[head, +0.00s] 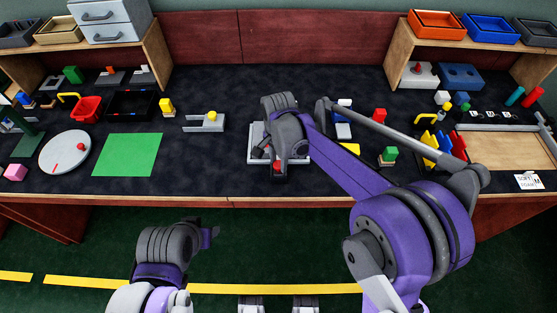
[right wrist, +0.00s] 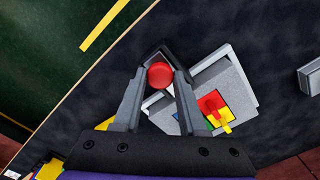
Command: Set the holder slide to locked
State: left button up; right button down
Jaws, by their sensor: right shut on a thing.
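The holder is a light grey block (head: 254,154) on the dark table, mostly covered by my right arm in the head view. In the right wrist view the grey holder (right wrist: 235,75) lies just right of the fingers, with red, yellow, blue and green parts in its opening. My right gripper (head: 278,164) is shut on a round red knob (right wrist: 160,76), seen between its fingertips (right wrist: 160,72) in the right wrist view. The knob's link to the slide is hidden. My left gripper (head: 212,234) hangs in front of the table, away from the holder; its fingers are unclear.
A grey bracket with a yellow knob (head: 211,117) stands left of the holder. A green mat (head: 128,155) lies further left.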

jog(key=shift+w, duration=0.1)
dwell(0.6)
jog(key=w, duration=0.3)
jog(key=shift+w, duration=0.2)
jog(key=shift+s+r, duration=0.1)
jog(key=c, duration=0.8)
grip_release()
jog(key=o, duration=0.4)
jog(key=shift+c, duration=0.2)
notch_tip(320, 180, up, 11)
jog(key=shift+p, duration=0.35)
jog(key=shift+f, duration=0.2)
